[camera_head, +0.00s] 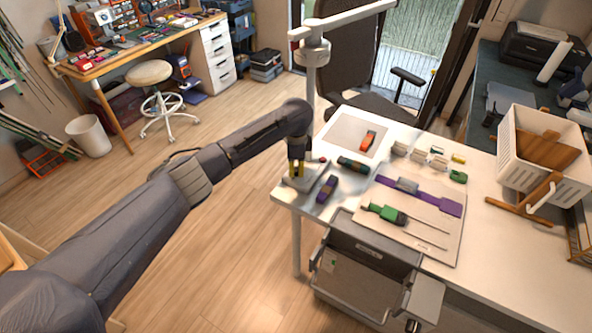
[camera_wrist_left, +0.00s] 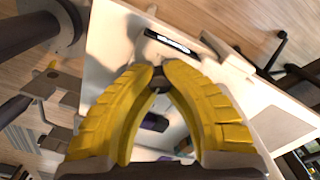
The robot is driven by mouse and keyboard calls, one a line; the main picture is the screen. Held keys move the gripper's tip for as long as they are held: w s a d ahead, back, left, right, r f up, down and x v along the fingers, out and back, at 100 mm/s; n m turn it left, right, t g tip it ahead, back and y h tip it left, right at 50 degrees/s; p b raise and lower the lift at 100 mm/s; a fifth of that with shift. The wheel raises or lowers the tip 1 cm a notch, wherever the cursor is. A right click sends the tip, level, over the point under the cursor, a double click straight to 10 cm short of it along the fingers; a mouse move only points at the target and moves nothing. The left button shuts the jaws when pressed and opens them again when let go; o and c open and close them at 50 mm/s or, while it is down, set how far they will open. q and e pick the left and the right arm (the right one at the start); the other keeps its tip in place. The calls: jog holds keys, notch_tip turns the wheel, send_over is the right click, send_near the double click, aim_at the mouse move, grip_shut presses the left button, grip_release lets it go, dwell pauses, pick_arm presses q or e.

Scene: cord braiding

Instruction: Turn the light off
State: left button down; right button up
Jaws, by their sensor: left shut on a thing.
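My left gripper (camera_head: 297,169) is at the near left corner of the white worktable, pointing down over a small pale grey base (camera_head: 304,178). In the left wrist view, its yellow ribbed fingers (camera_wrist_left: 158,76) close together at the tips on a small dark thing (camera_wrist_left: 159,83), mostly hidden by the fingers. A small red piece (camera_head: 322,160) shows just right of the gripper. A white post with a horizontal arm (camera_head: 312,55) rises at the table's far left side. I cannot tell whether any light is on. My right gripper is not in view.
The white table (camera_head: 384,135) holds a purple tool (camera_head: 327,188), a dark green cylinder (camera_head: 353,165), an orange-red tool (camera_head: 368,141) and a green-handled tool (camera_head: 388,213). A white crate (camera_head: 541,153) stands at right.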

aim_at(296, 169)
pick_arm(q)
jog(key=shift+n, duration=0.3)
jog(key=c, duration=1.2)
grip_release()
jog(key=shift+r, duration=0.1)
jog(key=shift+r, duration=3.7)
jog(key=shift+f, duration=0.1)
